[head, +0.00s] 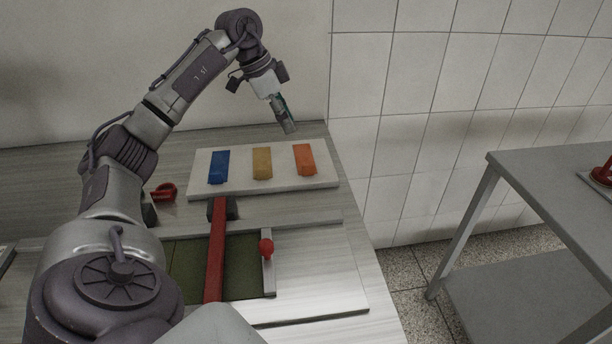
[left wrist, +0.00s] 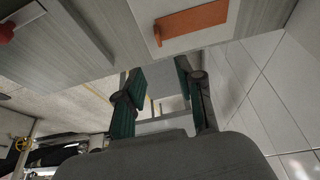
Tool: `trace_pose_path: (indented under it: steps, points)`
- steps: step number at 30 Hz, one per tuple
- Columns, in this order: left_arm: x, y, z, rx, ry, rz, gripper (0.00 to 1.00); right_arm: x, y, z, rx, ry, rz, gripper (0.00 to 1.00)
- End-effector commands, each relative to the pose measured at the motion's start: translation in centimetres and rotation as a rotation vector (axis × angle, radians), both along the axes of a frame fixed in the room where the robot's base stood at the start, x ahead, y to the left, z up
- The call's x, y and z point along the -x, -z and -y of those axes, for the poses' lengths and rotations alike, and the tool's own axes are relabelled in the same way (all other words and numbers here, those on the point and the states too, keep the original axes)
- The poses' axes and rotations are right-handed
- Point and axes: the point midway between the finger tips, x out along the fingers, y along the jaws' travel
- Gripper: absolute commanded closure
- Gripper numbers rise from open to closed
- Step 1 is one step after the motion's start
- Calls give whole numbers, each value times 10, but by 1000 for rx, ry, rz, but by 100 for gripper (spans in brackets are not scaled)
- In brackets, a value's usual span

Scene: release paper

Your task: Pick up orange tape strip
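The orange tape strip (head: 305,158) lies at the right end of a pale board (head: 324,184), beside a yellow strip (head: 262,162) and a blue strip (head: 218,166). In the left wrist view the orange strip (left wrist: 192,23) shows near the top, beyond the fingertips, with a small tab at its left end. My left gripper (head: 287,122) is in the air near the wall, a little above and left of the orange strip in the head view. In the left wrist view its two fingers (left wrist: 160,70) are apart with nothing between them. My right gripper is not in view.
A red bar (head: 216,255) crosses a dark green panel (head: 242,262) at the table's front. A red-knobbed slider (head: 266,248) stands beside it. A red object (head: 163,192) lies left of the board. A tiled wall is behind; a separate grey table (head: 560,185) stands right.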

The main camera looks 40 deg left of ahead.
Motion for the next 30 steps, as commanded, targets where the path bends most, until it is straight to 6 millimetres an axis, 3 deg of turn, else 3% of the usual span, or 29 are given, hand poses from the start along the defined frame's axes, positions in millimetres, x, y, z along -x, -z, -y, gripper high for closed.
trace_pose_path:
  steps: [2,5,15,25,30]
  points:
    - [0,11,0,1,0,1,62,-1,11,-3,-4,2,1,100]
    - [-2,20,2,1,1,-2,62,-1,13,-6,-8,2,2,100]
    - [-21,76,17,1,1,-2,62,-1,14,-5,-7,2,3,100]
    - [-28,97,23,0,0,-1,62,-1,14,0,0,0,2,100]
    - [-34,121,30,2,2,-3,62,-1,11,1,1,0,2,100]
